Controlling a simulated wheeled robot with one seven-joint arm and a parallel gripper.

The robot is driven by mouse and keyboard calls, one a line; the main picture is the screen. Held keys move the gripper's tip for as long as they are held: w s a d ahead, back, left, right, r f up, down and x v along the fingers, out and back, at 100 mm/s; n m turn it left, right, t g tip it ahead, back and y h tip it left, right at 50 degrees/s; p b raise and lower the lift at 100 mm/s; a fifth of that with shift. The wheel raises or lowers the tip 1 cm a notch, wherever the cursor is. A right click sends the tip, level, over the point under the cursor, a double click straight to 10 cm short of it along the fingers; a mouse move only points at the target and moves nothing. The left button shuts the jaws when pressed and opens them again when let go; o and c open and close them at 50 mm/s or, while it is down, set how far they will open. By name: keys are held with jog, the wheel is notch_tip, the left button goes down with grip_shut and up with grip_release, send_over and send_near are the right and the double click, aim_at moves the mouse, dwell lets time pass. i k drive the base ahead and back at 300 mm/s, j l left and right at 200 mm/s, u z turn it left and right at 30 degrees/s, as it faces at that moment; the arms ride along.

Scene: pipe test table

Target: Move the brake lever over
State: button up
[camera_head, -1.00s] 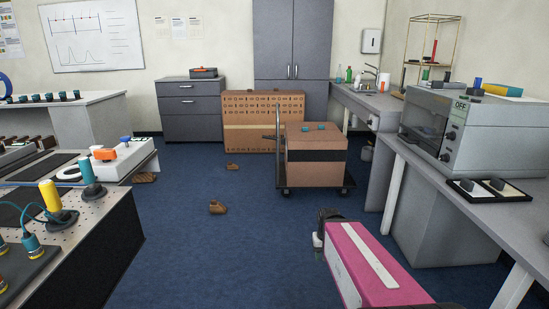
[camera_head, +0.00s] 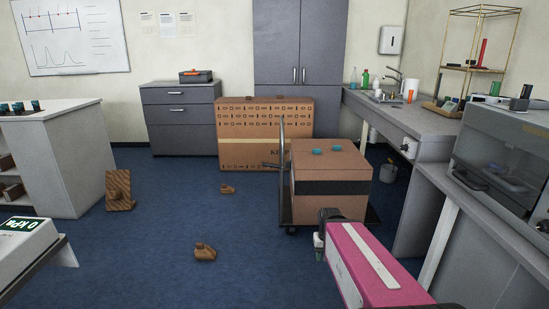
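A flat cart (camera_head: 374,217) with a tall grey push handle (camera_head: 282,140) stands ahead, carrying a large brown box. A short dark bar (camera_head: 271,164) sticks out to the left of the handle; it may be the brake lever, but it is too small to be sure. My pink arm reaches in from the bottom right. My gripper (camera_head: 319,247), at the arm's dark far end, is small and partly hidden. It appears in front of the cart's near edge, apart from the dark bar. Its fingers do not show clearly.
The brown box (camera_head: 330,185) has a dark band. A wide patterned carton (camera_head: 265,120) stands behind. Small brown objects (camera_head: 205,252) (camera_head: 227,188) and a brown block (camera_head: 119,190) lie on the blue floor. Benches (camera_head: 430,140) line the right; a white-sided counter (camera_head: 75,160) stands left.

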aim_at(264, 164)
jog(key=i+u, duration=0.15)
jog(key=i, duration=0.3)
jog(key=i+l+u, duration=0.15)
jog(key=i, duration=0.3)
jog(key=i+l+u, duration=0.2)
jog(key=i, duration=0.25)
